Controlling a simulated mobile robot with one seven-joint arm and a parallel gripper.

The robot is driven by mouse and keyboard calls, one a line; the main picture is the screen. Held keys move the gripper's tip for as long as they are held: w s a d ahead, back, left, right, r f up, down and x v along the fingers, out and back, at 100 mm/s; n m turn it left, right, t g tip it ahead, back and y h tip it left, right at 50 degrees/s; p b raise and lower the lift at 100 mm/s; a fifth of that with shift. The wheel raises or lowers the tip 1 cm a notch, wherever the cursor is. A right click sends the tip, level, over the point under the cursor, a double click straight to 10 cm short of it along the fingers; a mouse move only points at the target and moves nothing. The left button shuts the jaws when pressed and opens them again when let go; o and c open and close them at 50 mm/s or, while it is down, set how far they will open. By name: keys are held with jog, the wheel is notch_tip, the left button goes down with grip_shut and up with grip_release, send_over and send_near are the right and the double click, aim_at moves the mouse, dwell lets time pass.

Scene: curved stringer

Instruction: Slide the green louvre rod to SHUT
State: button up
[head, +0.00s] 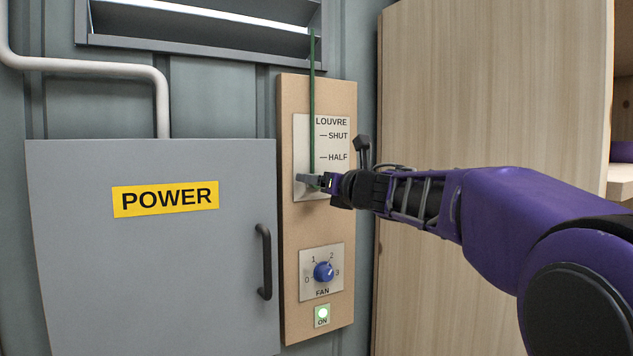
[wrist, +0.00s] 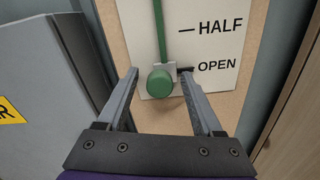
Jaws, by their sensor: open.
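The green louvre rod (head: 312,100) runs down from the louvre vent to the LOUVRE plate (head: 305,130). In the wrist view the rod (wrist: 159,30) ends in a round green knob (wrist: 160,83) on a grey slider, level with the OPEN mark. HALF is above OPEN, and SHUT shows above HALF in the head view. My gripper (head: 318,182) is at the bottom of the plate and hides the knob there. In the wrist view my gripper (wrist: 160,85) is open, with one finger on each side of the knob and gaps between them.
A grey POWER cabinet (head: 150,260) with a black handle (head: 264,262) stands left of the panel. A wooden cabinet (head: 460,90) is close on the right. The louvre vent (head: 200,25) is above.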

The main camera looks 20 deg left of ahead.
grip_shut()
dwell(1.4)
